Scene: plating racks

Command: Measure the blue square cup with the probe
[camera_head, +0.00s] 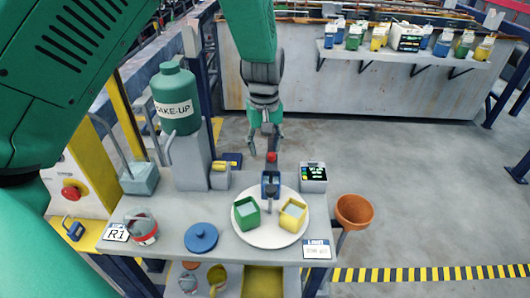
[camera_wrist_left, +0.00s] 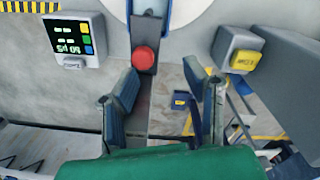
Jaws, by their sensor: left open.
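The blue square cup (camera_head: 270,182) stands at the back of a round white plate (camera_head: 262,240), between and behind a green square cup (camera_head: 246,219) and a yellow one (camera_head: 292,222). A thin grey piece (camera_head: 270,202) shows in front of the blue cup; I cannot tell whether it is the probe. A red round knob (camera_head: 271,156) sits on a dark bar behind the cup; it also shows in the left wrist view (camera_wrist_left: 144,58). My left gripper (camera_head: 263,150) is open and empty, its fingers (camera_wrist_left: 160,95) just behind the knob, apart from it. My right gripper is out of view.
A display box (camera_head: 314,174) stands right of the bar, a yellow-topped box (camera_head: 220,176) left. A green bottle (camera_head: 176,98) on a grey post, a blue lid (camera_head: 201,238) and a terracotta pot (camera_head: 354,211) are nearby. A back shelf (camera_head: 400,52) holds several containers.

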